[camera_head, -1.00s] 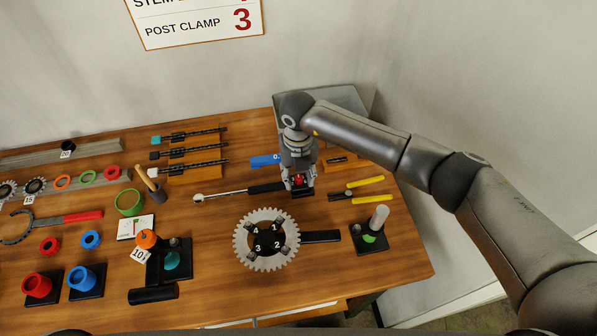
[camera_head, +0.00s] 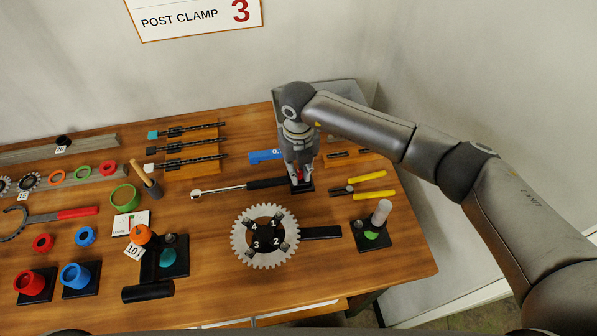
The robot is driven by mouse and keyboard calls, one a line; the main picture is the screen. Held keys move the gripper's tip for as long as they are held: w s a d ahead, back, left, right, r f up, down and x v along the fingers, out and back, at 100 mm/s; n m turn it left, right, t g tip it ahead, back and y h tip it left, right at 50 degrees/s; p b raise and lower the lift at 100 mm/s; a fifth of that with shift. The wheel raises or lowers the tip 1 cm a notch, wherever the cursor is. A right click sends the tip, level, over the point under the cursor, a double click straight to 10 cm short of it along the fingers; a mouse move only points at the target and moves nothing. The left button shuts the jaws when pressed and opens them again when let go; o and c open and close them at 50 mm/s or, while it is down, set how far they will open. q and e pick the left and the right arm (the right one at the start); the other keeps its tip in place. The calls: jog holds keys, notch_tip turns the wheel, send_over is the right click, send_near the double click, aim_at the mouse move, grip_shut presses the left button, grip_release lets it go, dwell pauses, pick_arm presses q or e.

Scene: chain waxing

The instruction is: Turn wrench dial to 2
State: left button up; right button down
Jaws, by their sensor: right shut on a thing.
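The torque wrench (camera_head: 235,189) lies on the bench with its silver shaft and round head to the left and its black handle to the right. The handle's right end sits at a small dark block with a red part, the dial (camera_head: 297,175). My right gripper (camera_head: 301,183) points down over that end, shut on the dial. The fingers hide most of the dial, and I cannot read any number on it. My left gripper is not in view.
A chainring (camera_head: 239,252) numbered 1 to 4 lies in front. Yellow-handled pliers (camera_head: 368,178) lie close to the right of the gripper. A blue tool (camera_head: 264,156) lies just behind the handle. A post stand (camera_head: 372,241) is at the right.

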jog(key=n+b, duration=0.4)
jog(key=b, duration=0.2)
jog(key=n+b, duration=0.5)
jog(key=b, duration=0.1)
jog(key=n+b, duration=0.4)
jog(key=b, duration=0.2)
jog(key=shift+f+n, duration=0.25)
jog(key=shift+n, duration=0.05)
jog(key=shift+r+n+b, duration=0.1)
jog(key=shift+n+b, duration=0.85)
jog(key=shift+n, duration=0.25)
jog(key=shift+r+n+b, duration=0.15)
jog(key=shift+n+b, duration=0.55)
jog(key=shift+n, duration=0.4)
jog(key=c, duration=1.4)
grip_release()
jog(key=shift+o, duration=0.2)
